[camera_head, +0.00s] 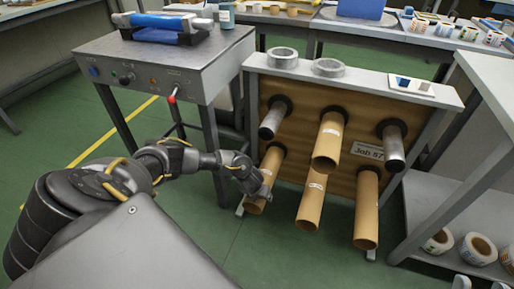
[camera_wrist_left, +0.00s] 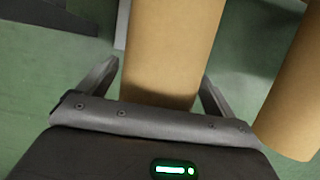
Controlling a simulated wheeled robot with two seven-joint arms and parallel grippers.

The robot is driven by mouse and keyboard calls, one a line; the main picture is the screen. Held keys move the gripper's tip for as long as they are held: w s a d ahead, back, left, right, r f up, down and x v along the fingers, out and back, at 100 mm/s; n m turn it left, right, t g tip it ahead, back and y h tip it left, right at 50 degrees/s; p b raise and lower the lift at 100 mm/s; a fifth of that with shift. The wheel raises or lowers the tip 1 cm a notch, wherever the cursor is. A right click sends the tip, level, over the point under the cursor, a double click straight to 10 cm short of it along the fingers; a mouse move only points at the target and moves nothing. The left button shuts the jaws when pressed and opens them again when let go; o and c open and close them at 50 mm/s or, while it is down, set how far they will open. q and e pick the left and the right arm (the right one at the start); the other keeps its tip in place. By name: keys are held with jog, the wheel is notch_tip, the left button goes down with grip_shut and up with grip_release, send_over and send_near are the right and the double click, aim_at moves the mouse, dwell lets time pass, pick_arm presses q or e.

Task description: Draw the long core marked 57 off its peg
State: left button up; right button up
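Several tan cardboard cores stick out from a brown peg board: upper middle (camera_head: 328,145), lower left (camera_head: 269,172), lower middle (camera_head: 312,200) and lower right (camera_head: 366,212). Small white labels show on some, too small to read, so I cannot tell which is marked 57. A plate (camera_head: 368,151) on the board reads "Job 57". My left gripper (camera_head: 260,190) is at the free end of the lower left core. In the left wrist view its fingers (camera_wrist_left: 160,85) stand open on either side of a core (camera_wrist_left: 172,45). My right gripper (camera_head: 481,285) barely shows, tips apart.
Two bare metal pegs, upper left (camera_head: 272,120) and upper right (camera_head: 393,147), hold no core. Grey rings (camera_head: 282,57) lie on the rack's top. A grey machine table (camera_head: 170,60) stands left; a shelf with label rolls (camera_head: 477,249) stands right. Green floor is open in front.

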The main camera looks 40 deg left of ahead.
pick_arm(q)
jog(key=c, duration=1)
jog(key=shift+c, duration=0.2)
